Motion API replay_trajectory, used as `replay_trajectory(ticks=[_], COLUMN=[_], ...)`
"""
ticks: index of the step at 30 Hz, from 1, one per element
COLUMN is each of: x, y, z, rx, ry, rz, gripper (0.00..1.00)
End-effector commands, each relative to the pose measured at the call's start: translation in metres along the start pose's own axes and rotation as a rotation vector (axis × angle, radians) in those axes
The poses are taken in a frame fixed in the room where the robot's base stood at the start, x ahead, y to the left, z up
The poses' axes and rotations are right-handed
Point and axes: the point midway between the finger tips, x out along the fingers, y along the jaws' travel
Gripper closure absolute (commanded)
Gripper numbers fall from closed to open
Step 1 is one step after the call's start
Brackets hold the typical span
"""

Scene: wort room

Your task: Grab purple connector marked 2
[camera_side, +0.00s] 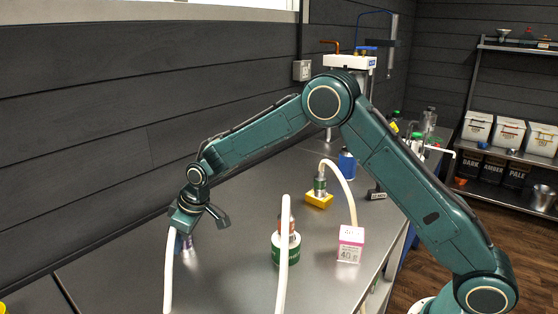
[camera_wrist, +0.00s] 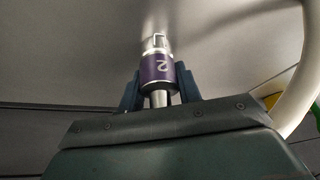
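The purple connector marked 2 (camera_wrist: 157,69) has silver metal ends and shows between the two dark blue fingers of my gripper (camera_wrist: 158,92) in the wrist view. One finger is at each side, very close to the purple band; I cannot tell whether they press on it. In the side view my gripper (camera_side: 188,230) is low over the left part of the table, with the purple and silver connector (camera_side: 186,243) just below it, partly hidden. A white hose (camera_side: 169,275) hangs beside it.
A dark wall runs along the left.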

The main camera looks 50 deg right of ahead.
Motion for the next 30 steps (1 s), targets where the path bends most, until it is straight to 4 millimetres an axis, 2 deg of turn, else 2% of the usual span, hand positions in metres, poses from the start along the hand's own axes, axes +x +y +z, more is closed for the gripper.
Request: replay_trajectory(ticks=[10,17,23,30], x=[-0.002,-0.014,-0.041,-0.086], y=[0.0,0.0,0.0,0.0], z=[-0.001,-0.007,-0.018,-0.037], rx=[0.0,-0.001,-0.001,0.0], ry=[0.001,0.003,0.005,0.006], rz=[0.0,0.0,0.001,0.001], gripper=[0.93,0.93,0.93,0.93])
